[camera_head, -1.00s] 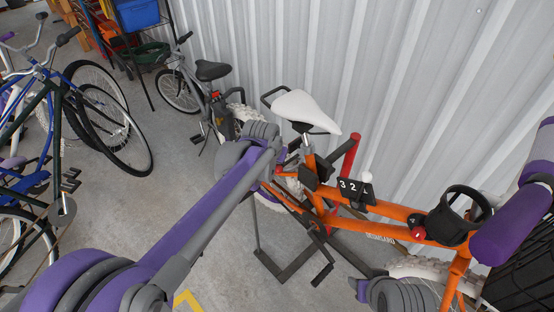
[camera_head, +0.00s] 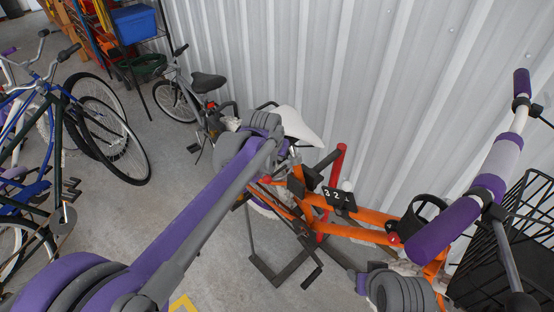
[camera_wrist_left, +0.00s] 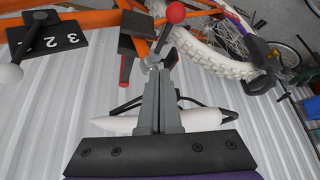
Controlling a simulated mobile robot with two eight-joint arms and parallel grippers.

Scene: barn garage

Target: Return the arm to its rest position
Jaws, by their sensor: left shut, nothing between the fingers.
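My left arm (camera_head: 200,215), purple and grey, comes in from the lower left of the head view. Its far grey joint (camera_head: 255,130) overlaps the white saddle (camera_head: 298,125) of an orange bike (camera_head: 360,212). My left gripper (camera_wrist_left: 160,62) shows in the wrist view with its grey fingers closed together and empty. Its tips are close to a red ball knob (camera_wrist_left: 175,12) and a black block (camera_wrist_left: 138,36) by the orange frame; contact is unclear. The saddle (camera_wrist_left: 195,120) shows beyond the fingers. In the head view, the gripper is largely hidden behind the arm. My right gripper is out of view.
A black number plate (camera_head: 338,198) and a red post (camera_head: 340,160) stand close by. Several bikes (camera_head: 60,150) stand at left. The corrugated wall (camera_head: 360,70) is behind; bare floor (camera_head: 140,215) lies at left.

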